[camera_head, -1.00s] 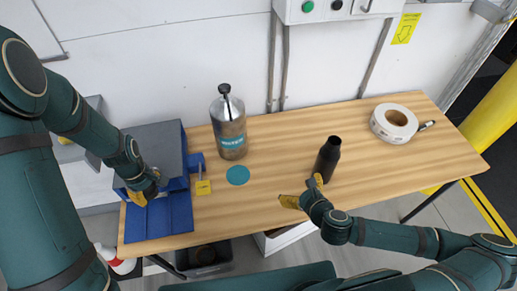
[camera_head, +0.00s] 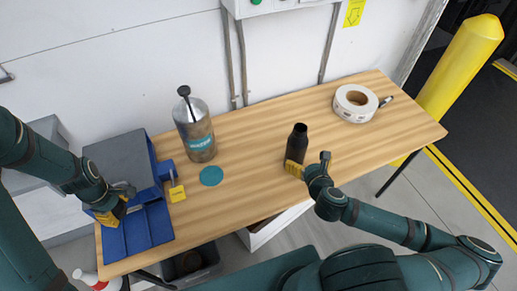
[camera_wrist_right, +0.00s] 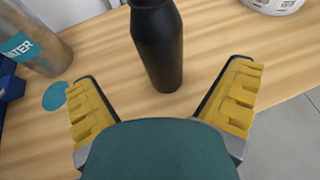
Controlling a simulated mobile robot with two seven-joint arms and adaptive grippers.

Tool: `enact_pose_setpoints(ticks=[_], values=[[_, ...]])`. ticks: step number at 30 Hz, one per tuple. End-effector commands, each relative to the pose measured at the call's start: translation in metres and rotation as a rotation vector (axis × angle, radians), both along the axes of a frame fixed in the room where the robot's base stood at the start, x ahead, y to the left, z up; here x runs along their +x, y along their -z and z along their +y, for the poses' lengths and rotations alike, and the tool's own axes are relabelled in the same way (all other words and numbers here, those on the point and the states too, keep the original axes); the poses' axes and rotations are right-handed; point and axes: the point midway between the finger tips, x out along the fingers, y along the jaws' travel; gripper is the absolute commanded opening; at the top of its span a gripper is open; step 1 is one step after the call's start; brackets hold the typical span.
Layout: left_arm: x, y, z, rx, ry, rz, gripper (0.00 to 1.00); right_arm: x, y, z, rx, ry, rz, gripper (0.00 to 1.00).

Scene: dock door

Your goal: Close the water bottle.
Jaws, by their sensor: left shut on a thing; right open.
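A black bottle (camera_head: 297,145) stands upright on the wooden table (camera_head: 250,190); its top looks dark and open. My right gripper (camera_head: 309,165) is open at the near side of its lower part. In the right wrist view the black bottle (camera_wrist_right: 160,45) stands ahead, between the lines of the spread fingers, not gripped. A metal bottle (camera_head: 195,130) labelled WATER stands at the back left with a black stem and knob on top. My left gripper (camera_head: 113,210) is shut over the blue tray (camera_head: 150,228) at the left; what it holds is hidden.
A teal disc (camera_head: 211,176) lies before the metal bottle. A white tape roll (camera_head: 355,103) and a marker (camera_head: 386,101) lie at the right. The table is clear between the two bottles.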

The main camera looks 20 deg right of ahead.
Motion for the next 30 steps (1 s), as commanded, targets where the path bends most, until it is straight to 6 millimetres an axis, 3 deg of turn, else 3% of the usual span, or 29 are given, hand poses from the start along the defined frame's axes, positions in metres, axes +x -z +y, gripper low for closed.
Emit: enact_pose_setpoints(ticks=[1,6,30], values=[[0.0,0.012,0.0,0.0,0.0,0.0,0.38,0.004,0.007,0.0,-0.002,-0.003,-0.002,1.0],[0.0,0.031,0.0,0.0,0.0,0.0,0.38,0.016,0.012,-0.002,-0.002,-0.003,-0.001,1.0],[0.0,0.112,0.0,0.0,0.001,0.0,0.38,0.052,0.025,-0.009,-0.002,-0.002,-0.001,1.0]])
